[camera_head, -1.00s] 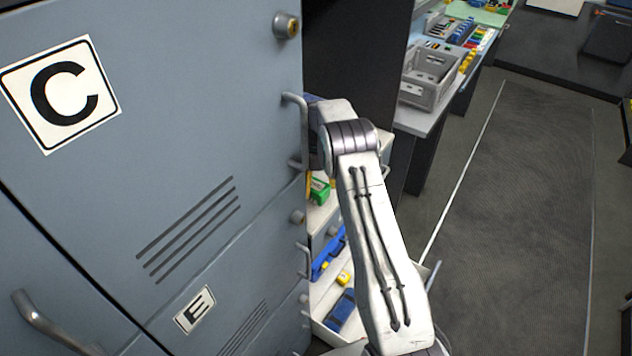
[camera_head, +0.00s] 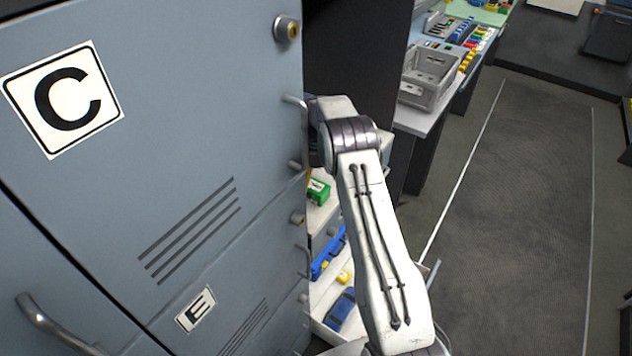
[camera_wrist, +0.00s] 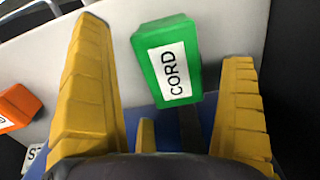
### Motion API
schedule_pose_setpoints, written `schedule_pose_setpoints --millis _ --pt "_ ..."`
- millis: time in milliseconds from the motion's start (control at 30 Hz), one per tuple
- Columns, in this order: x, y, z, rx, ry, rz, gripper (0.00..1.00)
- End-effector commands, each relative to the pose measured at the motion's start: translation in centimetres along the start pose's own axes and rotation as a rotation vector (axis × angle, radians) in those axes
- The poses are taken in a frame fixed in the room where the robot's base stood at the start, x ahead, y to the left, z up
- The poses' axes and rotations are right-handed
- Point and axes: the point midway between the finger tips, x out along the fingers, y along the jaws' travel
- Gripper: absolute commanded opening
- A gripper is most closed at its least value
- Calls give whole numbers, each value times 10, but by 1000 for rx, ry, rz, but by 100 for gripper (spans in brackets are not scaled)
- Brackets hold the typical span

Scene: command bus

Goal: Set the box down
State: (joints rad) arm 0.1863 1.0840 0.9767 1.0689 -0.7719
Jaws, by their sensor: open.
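A green box (camera_wrist: 150,72) with a white label reading CORD lies in the wrist view, between and a little beyond the two yellow fingers of my gripper (camera_wrist: 165,90). The fingers are spread wide, with a visible gap on each side of the box. The box appears to rest on a pale surface (camera_wrist: 222,38). A green box (camera_head: 318,191) with a white label also shows in the head view, on a pale shelf beside the cabinet. My gripper is hidden there behind the cabinet and my arm.
A blue-grey cabinet (camera_head: 150,190) with doors marked C and E fills the left. An orange box (camera_wrist: 18,107) lies left of my fingers. Blue and yellow items (camera_head: 341,308) sit lower down. A grey crate (camera_head: 428,78) stands on a counter. The floor at right is clear.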

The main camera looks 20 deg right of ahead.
Motion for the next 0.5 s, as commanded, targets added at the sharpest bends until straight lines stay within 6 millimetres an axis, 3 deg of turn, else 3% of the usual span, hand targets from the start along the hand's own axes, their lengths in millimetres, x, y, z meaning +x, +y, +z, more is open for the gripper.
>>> schedule_pose_setpoints --millis 33,300,500 --pt "-14 0 0 0 1 1 100" --pt "-62 0 -1 0 1 1 100" --pt "-85 0 -1 0 2 2 100"
